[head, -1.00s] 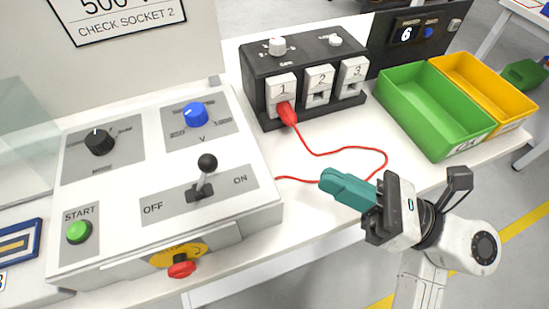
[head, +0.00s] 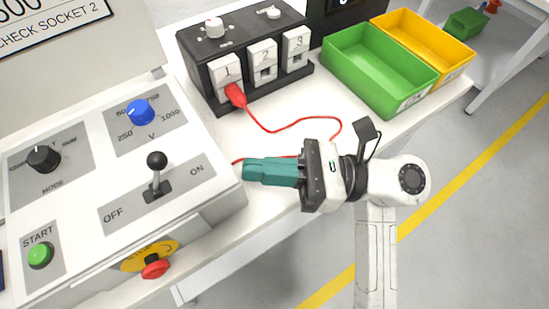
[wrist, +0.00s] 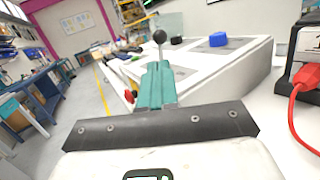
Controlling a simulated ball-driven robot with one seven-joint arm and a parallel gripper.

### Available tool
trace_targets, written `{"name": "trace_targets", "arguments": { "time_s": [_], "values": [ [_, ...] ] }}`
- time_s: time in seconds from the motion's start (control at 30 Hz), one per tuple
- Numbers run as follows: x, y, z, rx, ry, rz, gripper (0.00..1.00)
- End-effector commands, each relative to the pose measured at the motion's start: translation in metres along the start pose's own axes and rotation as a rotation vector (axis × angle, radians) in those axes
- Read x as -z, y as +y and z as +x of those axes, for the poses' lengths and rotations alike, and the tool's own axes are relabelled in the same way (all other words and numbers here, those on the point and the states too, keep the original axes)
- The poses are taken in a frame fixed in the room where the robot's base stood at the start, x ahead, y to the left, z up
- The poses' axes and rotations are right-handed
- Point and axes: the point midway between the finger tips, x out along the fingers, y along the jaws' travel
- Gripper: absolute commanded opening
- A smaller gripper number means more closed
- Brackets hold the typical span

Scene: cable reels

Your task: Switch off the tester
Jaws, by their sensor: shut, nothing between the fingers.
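The tester (head: 75,215) is a white sloped box on the left of the bench in the head view. Its lever switch (head: 157,172) has a black ball knob and stands between the OFF and ON labels. In the wrist view the lever (wrist: 160,45) shows straight beyond my fingertips. My gripper (head: 247,169) has teal fingers, shut and empty, just right of the tester's right edge, pointing left at the lever without touching it. The fingers also show in the wrist view (wrist: 156,85).
A green START button (head: 40,255), a blue knob (head: 139,112), a black MODE knob (head: 43,158) and a red emergency button (head: 155,267) are on the tester. A red cable (head: 290,127) runs from the socket block (head: 215,105). Green (head: 395,100) and yellow bins stand right.

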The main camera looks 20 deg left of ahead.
Motion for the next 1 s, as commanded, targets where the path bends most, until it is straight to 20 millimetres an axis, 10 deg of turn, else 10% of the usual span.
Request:
{"name": "trace_targets", "arguments": {
  "time_s": [0.5,1.0],
  "values": [
    [-0.002,0.001,0.088,-0.002,0.000,0.000,0.00],
    [0.000,0.000,0.097,0.000,0.000,0.000,0.00]
  ]
}}
